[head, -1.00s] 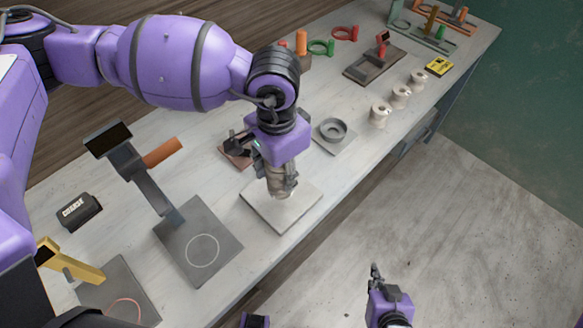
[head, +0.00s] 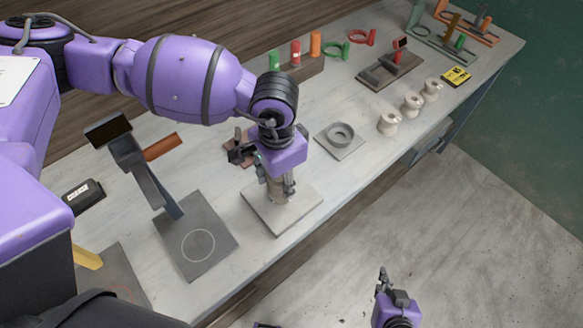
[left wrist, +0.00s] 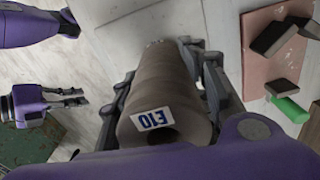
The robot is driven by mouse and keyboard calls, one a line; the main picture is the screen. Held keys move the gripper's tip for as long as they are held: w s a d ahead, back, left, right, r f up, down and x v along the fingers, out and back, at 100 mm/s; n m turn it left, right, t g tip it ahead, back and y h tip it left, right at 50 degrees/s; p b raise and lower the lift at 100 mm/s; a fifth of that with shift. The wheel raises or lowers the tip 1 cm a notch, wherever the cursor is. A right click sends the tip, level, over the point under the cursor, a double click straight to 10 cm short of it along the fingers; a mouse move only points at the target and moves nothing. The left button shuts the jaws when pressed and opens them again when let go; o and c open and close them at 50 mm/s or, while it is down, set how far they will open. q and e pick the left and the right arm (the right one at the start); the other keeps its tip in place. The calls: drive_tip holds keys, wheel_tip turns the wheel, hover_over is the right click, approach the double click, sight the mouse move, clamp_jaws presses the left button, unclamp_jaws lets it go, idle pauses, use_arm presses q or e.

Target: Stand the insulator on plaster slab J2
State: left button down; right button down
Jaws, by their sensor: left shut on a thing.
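The insulator (head: 277,190) is a brown-grey ribbed cylinder. In the left wrist view the insulator (left wrist: 165,95) has a white tag with blue "E10" on its near end. My left gripper (head: 275,180) is shut around it and holds it roughly upright over the pale square plaster slab (head: 275,223). I cannot tell whether its lower end touches the slab. The slab's marking is mostly hidden; a bit of small lettering shows beyond the insulator in the wrist view. My right gripper (head: 383,280) is empty and off the table's front edge, its fingers slightly apart in the wrist view (left wrist: 77,97).
A dark stand with a circled plate (head: 205,240) is left of the slab. A grey slab with a ring (head: 340,138) lies to the right, then several white spools (head: 412,103) and a yellow sign (head: 455,77). A reddish board (left wrist: 275,50) lies close to the left gripper.

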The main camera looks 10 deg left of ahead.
use_arm(q)
drive_tip(key=shift+f, duration=0.15)
drive_tip(key=c, duration=1)
unclamp_jaws()
drive_tip(key=shift+d, duration=0.1)
wheel_tip(320, 180, up, 12)
drive_tip(key=shift+r+b, duration=0.2)
drive_tip(key=shift+b, duration=0.25)
